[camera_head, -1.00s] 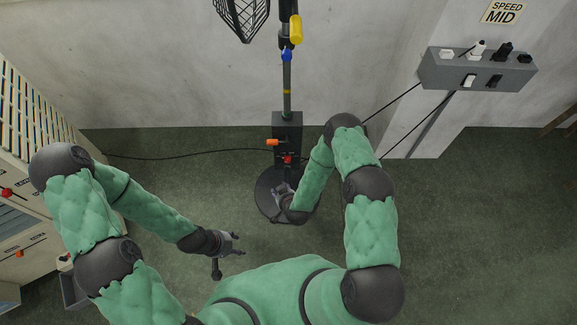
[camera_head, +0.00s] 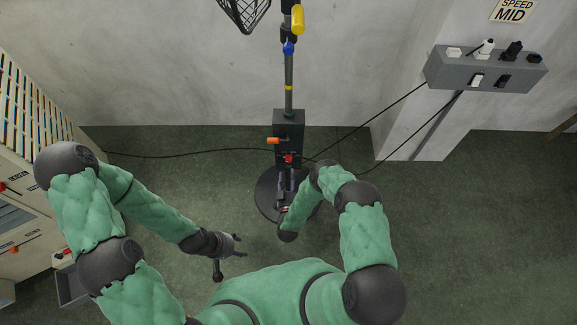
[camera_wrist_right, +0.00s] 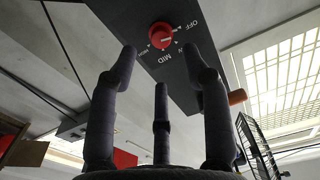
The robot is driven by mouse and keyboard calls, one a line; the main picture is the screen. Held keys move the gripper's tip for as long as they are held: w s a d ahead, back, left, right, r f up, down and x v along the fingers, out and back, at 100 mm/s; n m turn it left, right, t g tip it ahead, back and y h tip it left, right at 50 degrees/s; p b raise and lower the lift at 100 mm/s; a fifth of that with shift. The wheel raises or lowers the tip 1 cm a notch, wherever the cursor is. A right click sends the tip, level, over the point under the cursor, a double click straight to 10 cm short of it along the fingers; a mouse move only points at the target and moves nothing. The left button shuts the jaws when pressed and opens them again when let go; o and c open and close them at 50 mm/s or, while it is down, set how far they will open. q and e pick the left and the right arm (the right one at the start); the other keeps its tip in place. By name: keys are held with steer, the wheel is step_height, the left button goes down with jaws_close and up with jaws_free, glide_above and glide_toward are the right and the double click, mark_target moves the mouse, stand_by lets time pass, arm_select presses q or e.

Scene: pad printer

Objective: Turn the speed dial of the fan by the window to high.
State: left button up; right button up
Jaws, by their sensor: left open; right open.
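The fan stands by the back wall: its dark cage (camera_head: 246,12) is cut off at the top, its control box (camera_head: 289,122) sits low on the pole, above the round base (camera_head: 267,195). The red speed dial (camera_head: 288,159) is on the box; the right wrist view shows it (camera_wrist_right: 161,36) with OFF and MID printed around it. Its exact setting is hard to read. My right gripper (camera_wrist_right: 158,66) is open, its fingers pointing at the box with the dial beyond and between them, apparently not touching. My left gripper (camera_head: 238,246) is open and empty over the floor.
An orange knob (camera_head: 273,141) sticks out of the box's left side. A sign (camera_head: 513,11) reads SPEED MID above a grey switch box (camera_head: 485,72) on the right. A cabinet (camera_head: 30,130) stands at the left. Floor at right is clear.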

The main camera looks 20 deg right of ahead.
mark_target(288, 161)
steer(key=shift+b+x, duration=0.9)
steer(key=shift+x, duration=2.25)
jaws_close()
